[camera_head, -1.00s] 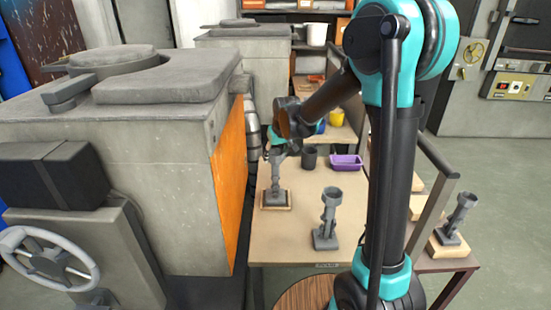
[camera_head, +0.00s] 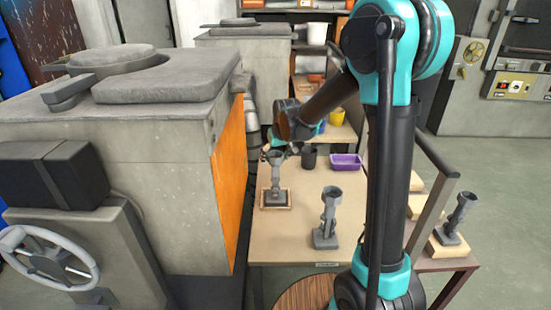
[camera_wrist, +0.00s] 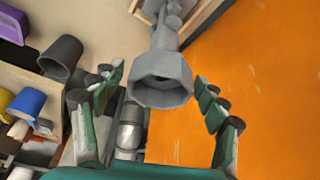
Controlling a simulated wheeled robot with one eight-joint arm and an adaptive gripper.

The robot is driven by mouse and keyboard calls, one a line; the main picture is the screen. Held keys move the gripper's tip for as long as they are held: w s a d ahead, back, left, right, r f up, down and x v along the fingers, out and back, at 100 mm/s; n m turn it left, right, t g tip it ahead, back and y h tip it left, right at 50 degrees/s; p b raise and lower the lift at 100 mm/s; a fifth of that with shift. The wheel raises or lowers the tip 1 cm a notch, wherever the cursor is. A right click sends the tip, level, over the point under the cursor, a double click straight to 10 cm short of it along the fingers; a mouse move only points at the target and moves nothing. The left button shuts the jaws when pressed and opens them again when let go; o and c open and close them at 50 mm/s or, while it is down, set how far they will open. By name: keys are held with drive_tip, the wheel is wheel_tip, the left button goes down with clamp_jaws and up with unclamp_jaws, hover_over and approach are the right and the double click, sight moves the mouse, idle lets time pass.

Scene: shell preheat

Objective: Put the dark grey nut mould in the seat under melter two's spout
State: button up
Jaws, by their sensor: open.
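A grey mould with a six-sided cup on a stem (camera_head: 275,176) stands upright in a shallow wood-rimmed seat (camera_head: 287,206) at the table's left side. In the wrist view its six-sided cup (camera_wrist: 160,80) faces me, and the wooden rim (camera_wrist: 204,20) shows at the top. My gripper (camera_wrist: 160,77) is open, with its fingers on either side of the cup and visible gaps to both. In the head view my gripper (camera_head: 277,142) is small and partly hidden, just behind the cup. I cannot make out a spout or a melter number.
Similar grey pieces stand at the table's front (camera_head: 327,217) and on a wooden block at right (camera_head: 457,218). A dark cup (camera_head: 309,157) and purple tray (camera_head: 346,162) are behind. A large grey machine with an orange side (camera_head: 229,185) borders the table's left.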

drive_tip(key=v, duration=1.2)
drive_tip(key=shift+s+d, duration=0.1)
